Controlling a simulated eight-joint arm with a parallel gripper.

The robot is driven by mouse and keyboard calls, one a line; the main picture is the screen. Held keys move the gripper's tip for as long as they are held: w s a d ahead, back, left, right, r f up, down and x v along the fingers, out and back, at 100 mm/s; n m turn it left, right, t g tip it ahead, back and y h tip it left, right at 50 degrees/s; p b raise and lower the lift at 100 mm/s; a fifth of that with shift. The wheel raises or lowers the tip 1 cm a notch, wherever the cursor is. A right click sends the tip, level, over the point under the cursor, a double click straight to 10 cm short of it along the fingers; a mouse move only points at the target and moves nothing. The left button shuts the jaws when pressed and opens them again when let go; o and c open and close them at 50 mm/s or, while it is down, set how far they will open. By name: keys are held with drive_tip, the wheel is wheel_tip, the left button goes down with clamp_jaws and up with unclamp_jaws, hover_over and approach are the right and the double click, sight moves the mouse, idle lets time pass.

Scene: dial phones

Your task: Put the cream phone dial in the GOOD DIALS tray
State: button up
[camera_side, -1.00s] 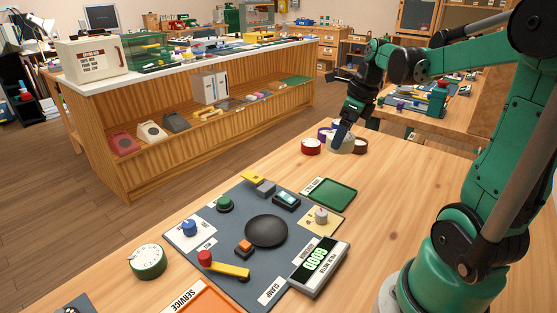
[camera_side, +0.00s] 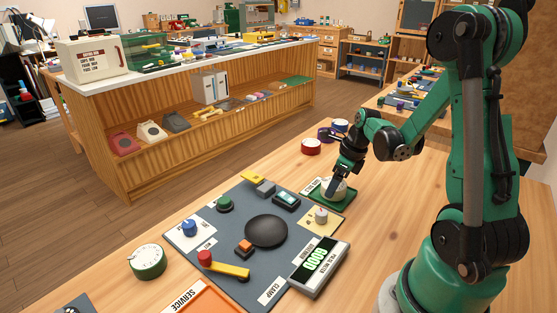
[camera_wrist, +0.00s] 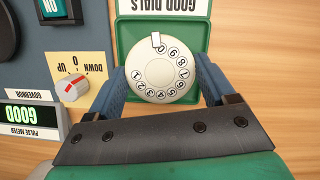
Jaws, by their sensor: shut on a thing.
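The cream phone dial (camera_wrist: 158,75) is between the two fingers of my gripper (camera_wrist: 160,85) in the wrist view, its numbered face toward the camera. My gripper is shut on it. In the side view the cream dial (camera_side: 334,187) is at or just above the green GOOD DIALS tray (camera_side: 345,200), with my gripper (camera_side: 333,186) over it. The tray (camera_wrist: 190,30) lies behind the dial in the wrist view. I cannot tell whether the dial touches the tray floor.
The grey mat (camera_side: 225,240) with knobs and switches is left of the tray. The pulse meter (camera_side: 318,268) reads GOOD. A green-sided dial (camera_side: 148,262) stands at the left. Bare wood lies right of the tray.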

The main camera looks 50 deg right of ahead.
drive_tip(key=o, duration=1.3)
drive_tip(key=shift+f, duration=0.1)
drive_tip(key=a+v, duration=0.1)
drive_tip(key=v, duration=1.1)
drive_tip(key=w+a+n+t, duration=0.1)
drive_tip(key=a+n+t, duration=0.1)
drive_tip(key=a+n, duration=0.7)
drive_tip(key=w+a+n+t, duration=0.2)
drive_tip(key=a+n, duration=0.7)
drive_tip(key=n, duration=1.5)
drive_tip(key=shift+w+a+r+n+h, duration=0.2)
drive_tip(key=shift+w+a+n+h, duration=0.1)
drive_tip(key=shift+a+n, duration=0.1)
